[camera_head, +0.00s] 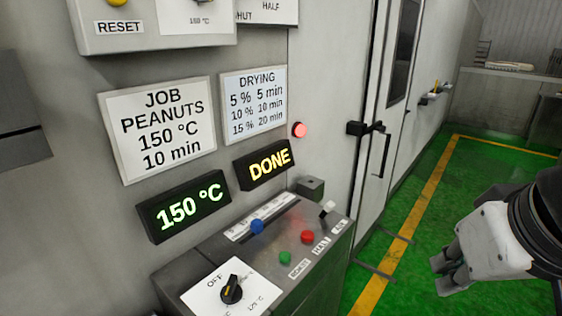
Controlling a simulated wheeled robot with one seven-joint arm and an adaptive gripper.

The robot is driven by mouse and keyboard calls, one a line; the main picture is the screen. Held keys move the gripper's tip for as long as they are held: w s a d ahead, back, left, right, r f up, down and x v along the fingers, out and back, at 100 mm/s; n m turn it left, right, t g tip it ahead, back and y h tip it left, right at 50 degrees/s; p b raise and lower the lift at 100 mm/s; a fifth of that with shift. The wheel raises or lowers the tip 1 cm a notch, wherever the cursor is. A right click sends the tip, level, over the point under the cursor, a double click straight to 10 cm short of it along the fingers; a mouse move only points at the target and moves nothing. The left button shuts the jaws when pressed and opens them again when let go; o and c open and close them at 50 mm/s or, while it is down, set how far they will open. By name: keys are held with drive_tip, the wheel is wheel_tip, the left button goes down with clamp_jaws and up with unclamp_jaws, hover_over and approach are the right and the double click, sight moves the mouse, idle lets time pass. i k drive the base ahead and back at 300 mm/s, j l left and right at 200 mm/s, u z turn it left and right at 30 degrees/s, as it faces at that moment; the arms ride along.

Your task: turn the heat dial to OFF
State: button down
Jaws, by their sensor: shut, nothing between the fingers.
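The heat dial (231,291) is a black knob on a white plate on the sloped console, at the bottom of the view. OFF is printed at the plate's upper left and a temperature mark at its lower right. The knob's exact pointing direction is hard to tell at this size. A green display (182,207) above it reads 150 °C. My gripper (442,275) is at the right edge, shut and empty, over the green floor. It is well to the right of the dial and not touching the console.
The console (325,262) also carries a blue knob (257,226), green button (285,257), red button (307,237) and pale lever (327,209). A DONE display (263,164) and a red lamp (299,130) are on the wall. Open floor (440,200) lies right of the console.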

sight(232, 293)
drive_tip(key=l+u, duration=0.1)
drive_tip(key=u, duration=0.3)
drive_tip(key=i+l+u, duration=0.1)
drive_tip(key=u, duration=0.65)
